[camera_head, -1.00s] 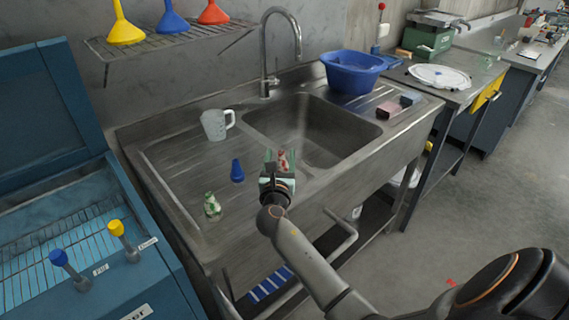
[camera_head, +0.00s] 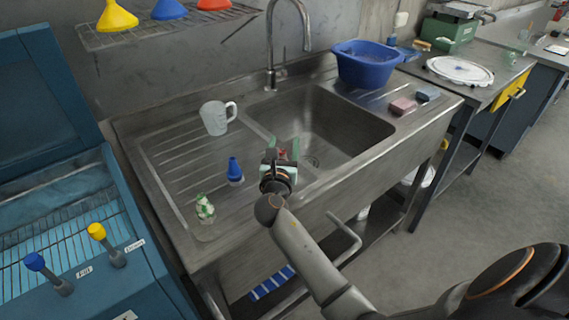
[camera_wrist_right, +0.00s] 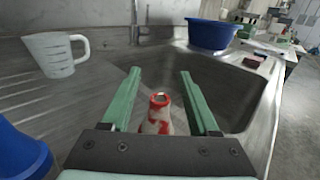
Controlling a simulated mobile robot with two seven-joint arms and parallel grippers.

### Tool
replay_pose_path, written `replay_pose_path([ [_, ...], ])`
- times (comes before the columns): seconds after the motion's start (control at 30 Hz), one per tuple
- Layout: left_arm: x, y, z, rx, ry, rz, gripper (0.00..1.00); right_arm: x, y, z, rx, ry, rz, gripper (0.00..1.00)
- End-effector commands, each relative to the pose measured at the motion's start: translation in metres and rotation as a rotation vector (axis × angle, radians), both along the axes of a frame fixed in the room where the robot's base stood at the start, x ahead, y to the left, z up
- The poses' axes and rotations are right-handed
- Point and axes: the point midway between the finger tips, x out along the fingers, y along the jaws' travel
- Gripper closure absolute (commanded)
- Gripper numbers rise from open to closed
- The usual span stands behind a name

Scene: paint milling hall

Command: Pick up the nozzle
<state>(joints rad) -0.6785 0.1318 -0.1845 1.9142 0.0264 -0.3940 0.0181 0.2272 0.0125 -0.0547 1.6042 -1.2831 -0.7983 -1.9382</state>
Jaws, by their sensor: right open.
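Three small tapered pieces that could be nozzles stand on the steel sink top. A red and white one (camera_wrist_right: 158,118) shows in the right wrist view between the fingers of my right gripper (camera_wrist_right: 160,76), which is open with a gap on each side. In the head view my right gripper (camera_head: 281,150) mostly hides this red and white piece. A blue one (camera_head: 235,172) stands just left of the gripper; its wide blue body also shows at the left edge of the wrist view (camera_wrist_right: 20,155). A green and white one (camera_head: 205,208) stands nearer the front left. My left gripper is not in view.
A clear measuring jug (camera_head: 216,117) stands on the drainboard (camera_head: 170,165). The sink basin (camera_head: 325,125) is empty beyond the gripper, under a tall tap (camera_head: 270,45). A blue tub (camera_head: 366,66) and sponges (camera_head: 403,105) are at the right. Funnels (camera_head: 117,17) sit on a rack above.

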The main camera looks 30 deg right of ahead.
Motion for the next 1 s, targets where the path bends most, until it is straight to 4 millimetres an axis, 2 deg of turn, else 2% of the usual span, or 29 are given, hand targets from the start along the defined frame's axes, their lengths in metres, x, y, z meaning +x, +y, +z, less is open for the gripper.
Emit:
replay_pose_path([
  [0.13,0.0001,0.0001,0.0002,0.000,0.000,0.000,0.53,0.0001,0.0002,0.0004,0.000,0.000,0.000,0.40],
  [0.67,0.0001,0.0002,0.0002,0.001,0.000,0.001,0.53,0.0001,-0.0002,0.0003,0.000,0.000,0.000,1.00],
  [1.0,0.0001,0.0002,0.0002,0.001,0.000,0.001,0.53,0.0001,-0.0003,0.0006,-0.001,-0.001,0.000,1.00],
])
